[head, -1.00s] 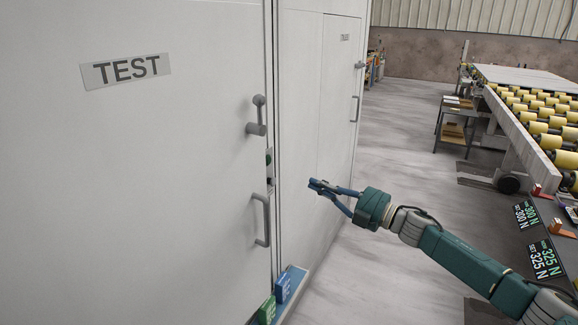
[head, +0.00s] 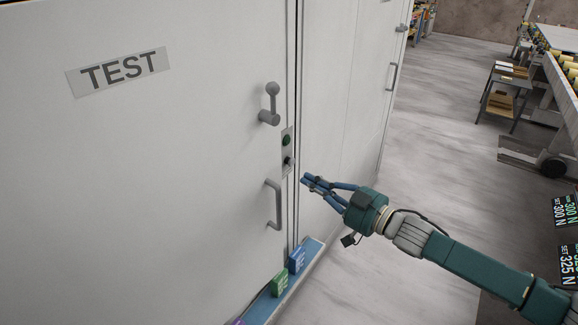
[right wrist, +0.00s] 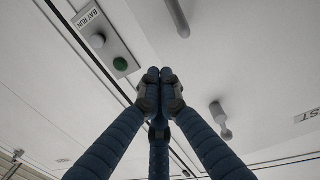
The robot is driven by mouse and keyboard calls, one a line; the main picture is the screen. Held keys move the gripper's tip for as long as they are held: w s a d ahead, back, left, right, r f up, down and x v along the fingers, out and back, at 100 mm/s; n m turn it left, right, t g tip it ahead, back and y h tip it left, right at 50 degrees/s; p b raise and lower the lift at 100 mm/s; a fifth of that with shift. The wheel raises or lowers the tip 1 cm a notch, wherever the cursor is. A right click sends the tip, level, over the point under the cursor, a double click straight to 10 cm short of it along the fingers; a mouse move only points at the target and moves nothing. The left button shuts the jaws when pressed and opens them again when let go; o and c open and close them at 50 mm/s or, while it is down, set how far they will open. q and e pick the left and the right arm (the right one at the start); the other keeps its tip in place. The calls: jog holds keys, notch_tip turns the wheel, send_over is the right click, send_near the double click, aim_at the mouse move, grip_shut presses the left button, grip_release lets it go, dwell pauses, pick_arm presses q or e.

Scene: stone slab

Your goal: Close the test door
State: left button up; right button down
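The test door (head: 150,190) is the large white panel with a grey TEST sign (head: 118,72) at the left of the head view. It carries a grey lever (head: 270,104) and a grey pull handle (head: 275,205). I cannot tell whether it is fully closed. Its sign also shows at the right wrist view's right edge (right wrist: 308,116). My right gripper (head: 305,181) has its blue fingers together, empty, just right of the door's edge and handle. In the right wrist view its fingertips (right wrist: 160,76) meet below the handle (right wrist: 178,18). My left gripper is out of view.
A button plate (head: 287,152) with a green button sits beside the door's edge; the right wrist view shows it labelled BAY RUN. A blue ledge (head: 262,307) with green and blue blocks runs below. Another white panel stands right. Floor (head: 440,110) is open farther right.

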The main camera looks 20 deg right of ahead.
aim_at(280, 165)
jog(key=x, duration=0.2)
jog(key=p+x, duration=0.1)
jog(key=x, duration=0.1)
jog(key=p+x, duration=0.1)
jog(key=x, duration=0.1)
jog(key=shift+w+a+r, duration=0.15)
jog(key=shift+r, duration=0.1)
jog(key=shift+w+a+f, duration=0.15)
jog(key=shift+w+a, duration=0.15)
jog(key=shift+w, duration=0.2)
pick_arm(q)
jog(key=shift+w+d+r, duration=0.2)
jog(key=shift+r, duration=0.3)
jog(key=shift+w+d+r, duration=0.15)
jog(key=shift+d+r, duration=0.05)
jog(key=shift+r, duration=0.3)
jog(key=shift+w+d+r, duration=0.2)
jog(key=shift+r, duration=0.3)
